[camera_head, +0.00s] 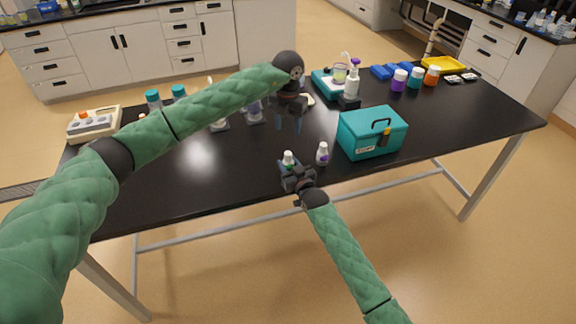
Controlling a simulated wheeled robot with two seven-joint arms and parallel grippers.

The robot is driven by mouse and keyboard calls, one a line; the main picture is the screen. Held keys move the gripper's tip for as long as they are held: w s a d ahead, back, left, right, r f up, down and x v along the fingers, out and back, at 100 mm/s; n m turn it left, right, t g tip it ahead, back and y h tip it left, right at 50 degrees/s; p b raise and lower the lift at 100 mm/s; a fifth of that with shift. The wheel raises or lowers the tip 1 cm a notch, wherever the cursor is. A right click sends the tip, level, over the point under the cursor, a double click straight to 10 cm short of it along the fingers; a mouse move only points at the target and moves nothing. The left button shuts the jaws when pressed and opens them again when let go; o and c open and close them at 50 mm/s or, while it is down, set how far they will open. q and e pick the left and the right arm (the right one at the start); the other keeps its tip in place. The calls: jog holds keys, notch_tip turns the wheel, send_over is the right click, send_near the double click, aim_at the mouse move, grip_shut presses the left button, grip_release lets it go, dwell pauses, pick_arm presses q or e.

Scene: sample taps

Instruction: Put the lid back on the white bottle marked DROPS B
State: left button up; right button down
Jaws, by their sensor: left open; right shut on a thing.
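A small white bottle with a green mark (288,158) stands upright near the table's front edge, and my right gripper (290,166) is shut on it. A second small white bottle with a purple mark (322,155) stands just to its right, apart from the gripper. The lettering is too small to tell which is DROPS B. My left gripper (289,124) is open, pointing down above the table behind the two bottles, with nothing visible between its fingers. I cannot make out a loose lid for certain.
A teal box with a handle (371,134) stands right of the bottles. Pump bottle (352,82), coloured-lid jars (415,78) and a yellow tray (443,65) are at the back right. A beige device (95,122) sits at the left. The black table (460,115) is clear at right.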

jog(key=c, duration=0.9)
grip_release()
jog(key=shift+o, duration=0.2)
jog(key=shift+s+d+f+b, duration=0.2)
jog(key=shift+s+b, duration=0.1)
jog(key=shift+s, duration=0.1)
pick_arm(q)
notch_tip(320, 180, down, 3)
jog(key=shift+r+b, duration=0.15)
jog(key=shift+b, duration=1)
pick_arm(e)
jog(key=v, duration=0.6)
jog(key=shift+s+d+r, duration=0.15)
jog(key=shift+s+d, duration=0.05)
jog(key=shift+s, duration=0.2)
